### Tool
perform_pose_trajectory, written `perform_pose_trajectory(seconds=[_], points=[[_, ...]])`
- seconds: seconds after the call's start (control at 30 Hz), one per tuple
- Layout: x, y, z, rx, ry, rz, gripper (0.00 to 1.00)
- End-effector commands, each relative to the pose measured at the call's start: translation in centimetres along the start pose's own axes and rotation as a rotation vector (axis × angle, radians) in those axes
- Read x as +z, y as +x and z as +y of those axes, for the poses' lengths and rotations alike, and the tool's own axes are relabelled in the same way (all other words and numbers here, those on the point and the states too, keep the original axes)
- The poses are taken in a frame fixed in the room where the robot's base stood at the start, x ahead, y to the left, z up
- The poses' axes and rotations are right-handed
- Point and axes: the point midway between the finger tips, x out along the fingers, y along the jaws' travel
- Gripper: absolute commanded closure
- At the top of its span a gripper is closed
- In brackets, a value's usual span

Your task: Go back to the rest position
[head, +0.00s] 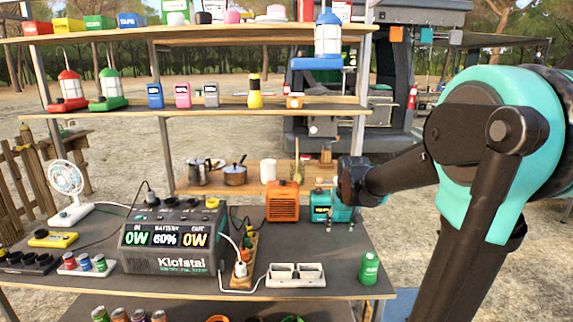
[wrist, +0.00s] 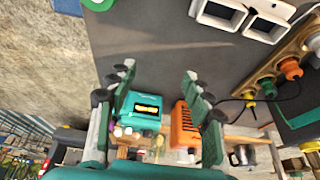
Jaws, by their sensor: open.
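My gripper (wrist: 160,74) is open in the wrist view, with its two fingers spread wide and nothing held between them. A teal box with a small lit display (wrist: 146,108) shows between the fingers, and an orange ribbed box (wrist: 184,128) shows by the right finger. In the head view my arm comes in from the right and ends near the teal box (head: 320,212) at the table's back edge. The orange box (head: 282,202) stands just left of it. The fingers are hard to make out there. Whether they touch the teal box cannot be told.
The grey table (head: 330,250) holds a power station (head: 170,245), a white double socket (head: 296,275), a green can (head: 369,268) and a fan (head: 67,185). Shelves (head: 250,108) with lanterns and small boxes rise behind.

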Motion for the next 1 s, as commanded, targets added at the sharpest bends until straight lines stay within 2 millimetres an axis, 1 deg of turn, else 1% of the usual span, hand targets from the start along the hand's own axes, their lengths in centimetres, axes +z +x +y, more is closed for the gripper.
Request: perform_pose_trajectory(seconds=[0.03, 0.07, 0.1, 0.17, 0.2, 0.3, 0.4, 0.5, 0.57, 1.0], points=[[3.3, 0.3, 0.4, 0.001, 0.002, -0.002, 0.49], [5.1, 0.5, 0.6, 0.001, 0.002, -0.003, 0.49], [7.7, 0.8, 0.8, 0.001, 0.003, -0.004, 0.49], [11.3, 1.3, 1.0, 0.001, 0.003, -0.006, 0.49], [13.6, 1.6, 1.1, 0.001, 0.003, -0.007, 0.49], [18.4, 2.3, 1.4, 0.001, 0.005, -0.01, 0.49], [21.7, 2.9, 1.5, 0.0, 0.005, -0.011, 0.49], [23.5, 3.1, 1.6, 0.0, 0.005, -0.012, 0.49], [23.9, 3.2, 1.6, 0.0, 0.005, -0.012, 0.49], [23.9, 3.2, 1.6, 0.0, 0.004, -0.012, 0.49]])
